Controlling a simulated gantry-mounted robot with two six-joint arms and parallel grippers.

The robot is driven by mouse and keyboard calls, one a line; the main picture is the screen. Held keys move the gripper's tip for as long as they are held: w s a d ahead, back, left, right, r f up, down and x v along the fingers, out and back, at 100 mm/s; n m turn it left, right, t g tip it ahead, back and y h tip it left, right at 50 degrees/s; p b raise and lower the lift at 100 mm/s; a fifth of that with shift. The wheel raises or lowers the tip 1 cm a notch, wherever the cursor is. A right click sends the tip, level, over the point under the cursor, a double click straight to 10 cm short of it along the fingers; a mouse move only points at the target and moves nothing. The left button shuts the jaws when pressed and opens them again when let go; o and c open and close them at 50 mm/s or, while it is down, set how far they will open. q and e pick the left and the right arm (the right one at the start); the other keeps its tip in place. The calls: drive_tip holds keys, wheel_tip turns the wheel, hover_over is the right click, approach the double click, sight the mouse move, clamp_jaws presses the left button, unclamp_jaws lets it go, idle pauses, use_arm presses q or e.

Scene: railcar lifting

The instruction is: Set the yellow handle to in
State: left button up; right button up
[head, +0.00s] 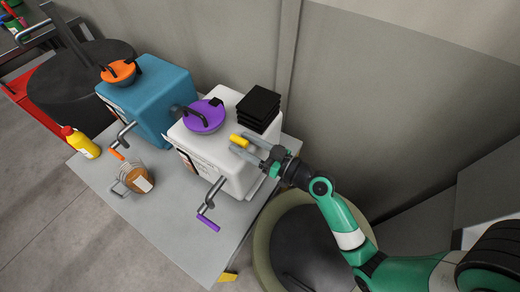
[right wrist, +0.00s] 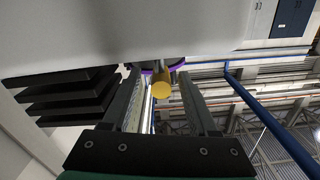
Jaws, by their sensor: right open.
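The yellow handle (head: 239,140) is a short cylinder near the top right edge of the white box (head: 232,165). In the right wrist view the yellow handle (right wrist: 161,90) shows end-on between the two fingers. My right gripper (head: 243,146) is open, coming from the right with its fingertips at the handle. I cannot tell whether they touch it. In the right wrist view a gap shows between the right gripper's fingers (right wrist: 160,82). How the handle joins the box is hidden. My left gripper is out of view.
Stacked black plates (head: 259,106) and a purple lid (head: 205,116) top the white box. A purple-handled crank (head: 208,222) sticks out in front. A blue box (head: 152,98), glass jug (head: 138,179) and yellow bottle (head: 81,143) share the grey table (head: 165,222). A wall stands behind.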

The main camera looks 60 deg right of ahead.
drive_tip(key=s, duration=0.7)
drive_tip(key=shift+s, duration=0.15)
drive_tip(key=shift+d+r, duration=0.1)
drive_tip(key=w+a+r+n+t+y, duration=0.1)
drive_tip(key=w+a+r+n, duration=0.15)
drive_tip(key=r, duration=0.55)
drive_tip(key=w+a+r+n+t+y, duration=0.1)
drive_tip(key=w+r, duration=0.3)
drive_tip(key=r, duration=0.4)
drive_tip(key=w+a+r+n+t, duration=0.1)
drive_tip(key=w+a+r+t, duration=0.15)
drive_tip(key=r, duration=0.55)
drive_tip(key=s+a+r+m+t+p, duration=0.1)
drive_tip(key=s+a+r+t, duration=0.25)
drive_tip(key=r, duration=0.95)
drive_tip(key=s+a+r+m+t+p, duration=0.1)
drive_tip(key=s+a+r+t+p, duration=0.2)
drive_tip(key=r, duration=1)
wheel_tip(320, 180, up, 36)
drive_tip(key=g+p, duration=0.2)
drive_tip(key=p, duration=3.4)
wheel_tip(320, 180, down, 28)
drive_tip(key=b, duration=2.8)
drive_tip(key=shift+d+h, duration=0.15)
drive_tip(key=shift+h, duration=0.15)
